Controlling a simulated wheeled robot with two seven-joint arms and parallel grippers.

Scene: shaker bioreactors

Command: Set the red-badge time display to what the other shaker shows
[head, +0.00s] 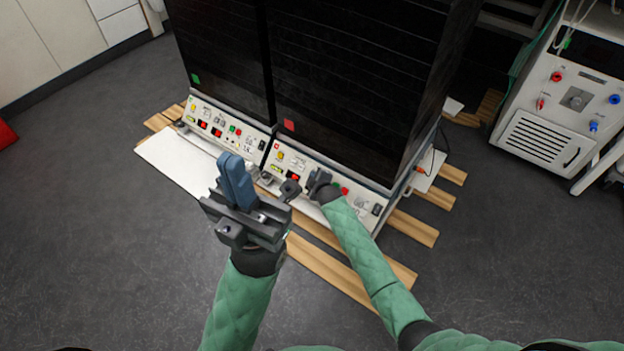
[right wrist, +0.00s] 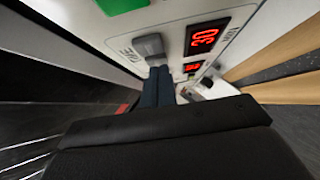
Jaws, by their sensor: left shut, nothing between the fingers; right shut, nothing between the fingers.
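The red-badge shaker stands on the right in the head view, with its red badge (head: 289,126) above a white panel with a lit red display (head: 294,177). The green-badge shaker stands to its left, with its green badge (head: 196,79) and red displays (head: 203,124). Digits there are too small to read. My right gripper (right wrist: 158,72) is shut and empty, fingertips at a grey switch (right wrist: 150,45) lettered TIME; I cannot tell whether they touch. Beside it a red display (right wrist: 207,38) appears to read 30. My left gripper (head: 237,180) is shut and empty, in front of the panels.
Wooden slats (head: 340,268) lie under and before the shakers. A white machine (head: 545,140) on a wheeled frame stands at the right. White cabinets (head: 55,35) are at the back left.

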